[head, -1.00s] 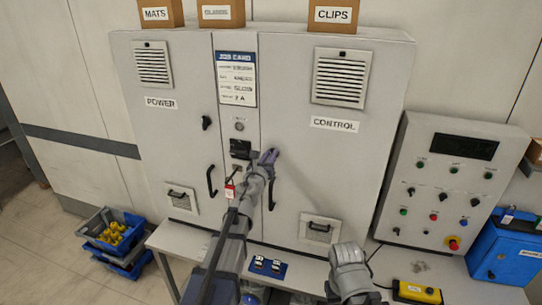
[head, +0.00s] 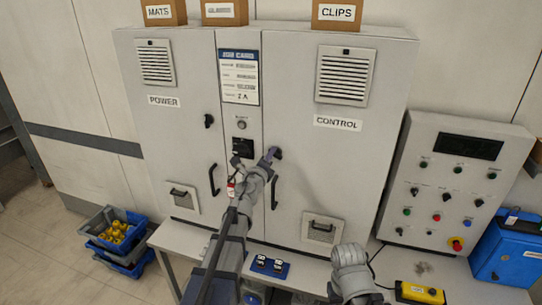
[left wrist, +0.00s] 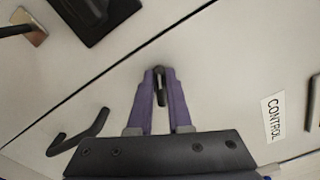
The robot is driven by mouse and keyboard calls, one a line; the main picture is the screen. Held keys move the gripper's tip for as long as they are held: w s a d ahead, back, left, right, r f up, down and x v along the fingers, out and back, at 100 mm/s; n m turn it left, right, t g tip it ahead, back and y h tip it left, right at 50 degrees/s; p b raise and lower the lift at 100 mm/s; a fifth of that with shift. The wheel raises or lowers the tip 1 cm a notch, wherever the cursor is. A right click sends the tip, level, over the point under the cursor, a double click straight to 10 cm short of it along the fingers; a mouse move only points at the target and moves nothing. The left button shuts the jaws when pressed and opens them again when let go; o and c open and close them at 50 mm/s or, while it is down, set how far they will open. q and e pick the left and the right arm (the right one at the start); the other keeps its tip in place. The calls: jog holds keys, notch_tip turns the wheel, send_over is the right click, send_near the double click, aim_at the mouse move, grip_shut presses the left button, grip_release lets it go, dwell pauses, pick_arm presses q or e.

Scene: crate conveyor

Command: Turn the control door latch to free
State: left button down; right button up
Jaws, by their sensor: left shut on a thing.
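The control door latch (head: 278,153) is a small dark knob near the left edge of the CONTROL door, above its black handle (head: 274,191). My left gripper (head: 270,155) has its purple fingers at the latch. In the left wrist view, the fingers (left wrist: 160,92) are closed around the dark latch (left wrist: 160,74), one on each side. There the latch's long axis runs roughly parallel to the CONTROL label's text. Its base is partly hidden by the fingers. My right arm shows at the bottom of the head view, its fingers out of sight.
Left of the latch, a black switch (head: 241,147) and a red-and-white tag (head: 231,187) are close to my left arm. The POWER door (head: 165,135) has its own dark latch (head: 208,121). A button panel (head: 450,185) stands at the right. Blue crates (head: 137,222) sit on the floor.

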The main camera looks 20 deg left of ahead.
pick_arm(q)
jog(key=n, duration=0.5)
jog(key=shift+a+f, duration=0.1)
jog(key=shift+f, duration=0.2)
dwell(0.4)
jog(key=c, duration=0.8)
grip_release()
jog(key=shift+c, duration=0.2)
jog(key=shift+s, duration=0.15)
jog(key=s, duration=0.7)
jog(key=shift+s+a, duration=0.15)
jog(key=shift+s, duration=0.15)
